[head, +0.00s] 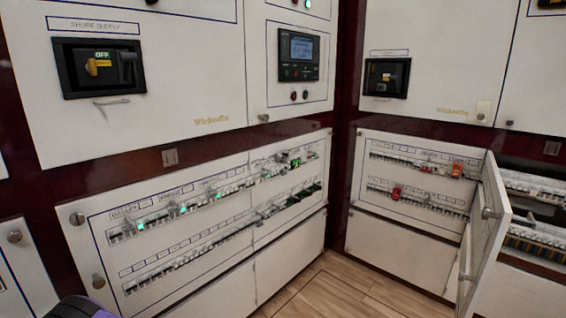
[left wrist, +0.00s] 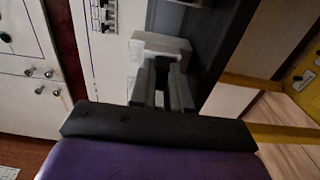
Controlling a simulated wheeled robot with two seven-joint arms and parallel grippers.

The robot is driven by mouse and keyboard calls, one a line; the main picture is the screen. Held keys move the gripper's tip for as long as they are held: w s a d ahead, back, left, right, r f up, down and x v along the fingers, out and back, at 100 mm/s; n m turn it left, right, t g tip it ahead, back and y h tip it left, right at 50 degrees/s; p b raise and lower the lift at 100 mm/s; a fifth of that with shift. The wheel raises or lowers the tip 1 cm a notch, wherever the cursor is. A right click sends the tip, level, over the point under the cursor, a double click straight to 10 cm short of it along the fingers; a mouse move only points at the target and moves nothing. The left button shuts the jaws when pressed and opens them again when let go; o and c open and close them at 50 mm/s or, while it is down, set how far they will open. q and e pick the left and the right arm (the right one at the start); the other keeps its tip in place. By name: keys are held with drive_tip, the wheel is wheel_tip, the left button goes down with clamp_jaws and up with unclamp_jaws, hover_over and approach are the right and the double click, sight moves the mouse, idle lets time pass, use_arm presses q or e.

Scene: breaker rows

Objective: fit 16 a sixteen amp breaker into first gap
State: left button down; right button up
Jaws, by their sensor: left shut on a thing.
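My left gripper (left wrist: 163,72) is shut on a pale, block-shaped breaker (left wrist: 160,44) in the left wrist view. The block sticks out past the fingertips; its rating cannot be read. In the head view only a dark and purple part of my left arm shows at the bottom left edge, well below the breaker rows. The left cabinet panel (head: 232,262) carries an upper breaker row (head: 160,217) with green lights and a lower breaker row (head: 190,251). I cannot make out the first gap at this size. My right gripper is not in view.
A right cabinet panel (head: 385,215) has two more breaker rows with red and orange parts. A door (head: 484,235) stands open at the right. A shore supply switch (head: 98,67) sits above the left panel. Wooden floor (head: 335,290) is clear between the cabinets.

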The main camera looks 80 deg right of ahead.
use_arm(q)
drive_tip(key=s+a+r+p, duration=0.3)
drive_tip(key=s+r+p, duration=0.1)
drive_tip(key=r, duration=0.3)
drive_tip(key=shift+p, duration=0.7)
drive_tip(key=shift+r, duration=0.15)
